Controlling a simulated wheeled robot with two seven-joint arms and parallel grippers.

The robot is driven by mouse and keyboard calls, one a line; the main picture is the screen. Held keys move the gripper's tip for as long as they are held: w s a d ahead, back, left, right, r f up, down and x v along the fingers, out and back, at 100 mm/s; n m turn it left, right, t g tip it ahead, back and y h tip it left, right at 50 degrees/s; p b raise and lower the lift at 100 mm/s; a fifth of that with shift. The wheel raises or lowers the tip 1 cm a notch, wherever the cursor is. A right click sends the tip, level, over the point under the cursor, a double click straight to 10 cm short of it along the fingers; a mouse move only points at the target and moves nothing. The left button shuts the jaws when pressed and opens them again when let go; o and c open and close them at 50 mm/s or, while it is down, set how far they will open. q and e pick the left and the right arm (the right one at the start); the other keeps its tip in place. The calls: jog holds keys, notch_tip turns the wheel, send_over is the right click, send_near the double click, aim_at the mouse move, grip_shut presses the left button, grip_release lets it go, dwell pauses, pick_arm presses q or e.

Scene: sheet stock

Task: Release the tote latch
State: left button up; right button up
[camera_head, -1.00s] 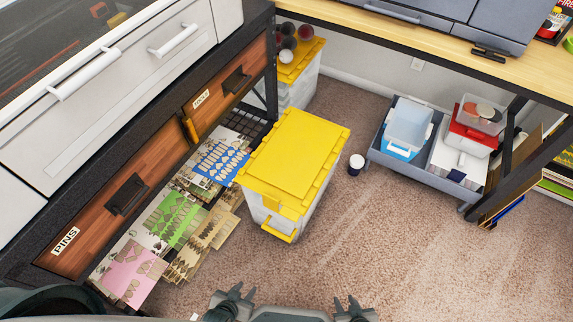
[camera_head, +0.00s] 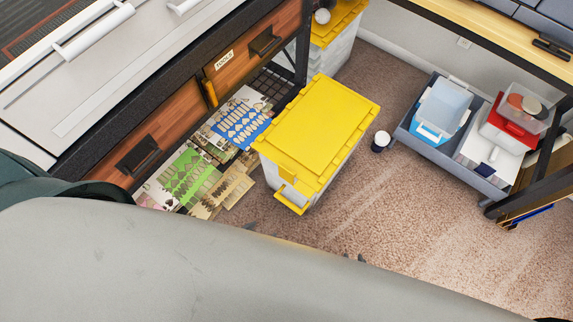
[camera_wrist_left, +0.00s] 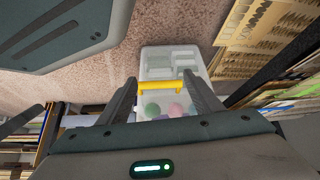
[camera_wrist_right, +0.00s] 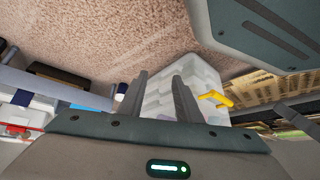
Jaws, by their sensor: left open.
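The tote (camera_head: 263,176) is a white bin with a yellow lid (camera_head: 318,118), standing on the carpet in the head view. Its yellow latch (camera_head: 291,201) is on the near end. In the left wrist view the yellow latch (camera_wrist_left: 165,86) shows between the spread fingers of my open left gripper (camera_wrist_left: 159,77); I cannot tell whether they touch it. My right gripper (camera_wrist_right: 159,76) is open and empty, facing the tote's white side (camera_wrist_right: 204,72), with the yellow latch (camera_wrist_right: 216,98) to the right of its fingers. In the head view my arm hides most of both grippers.
Cut sheets (camera_head: 187,178) lie under the drawer bench left of the tote. A dark cup (camera_head: 381,141) stands right of it. A grey tray cart (camera_head: 440,162) holds bins further right. Another yellow-lidded tote (camera_head: 338,22) is behind.

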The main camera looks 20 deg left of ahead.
pick_arm(q)
jog(key=shift+o, duration=1)
jog(key=w+d+r+g+p, duration=0.1)
jog(key=w+r, duration=0.6)
jog(key=w, duration=0.2)
jog(key=shift+d, duration=0.4)
notch_tip(320, 180, up, 24)
jog(key=m+g+y+p, duration=0.2)
jog(key=g+p, duration=0.1)
jog(key=g, duration=0.3)
send_over(286, 169)
jog(key=shift+s+r, duration=0.1)
jog(key=shift+r, duration=0.1)
pick_arm(e)
jog(key=s+d+f+g, duration=0.1)
jog(key=s+d+f, duration=0.1)
jog(key=s, duration=0.5)
jog(key=shift+d+g, duration=0.2)
jog(key=shift+g, duration=0.2)
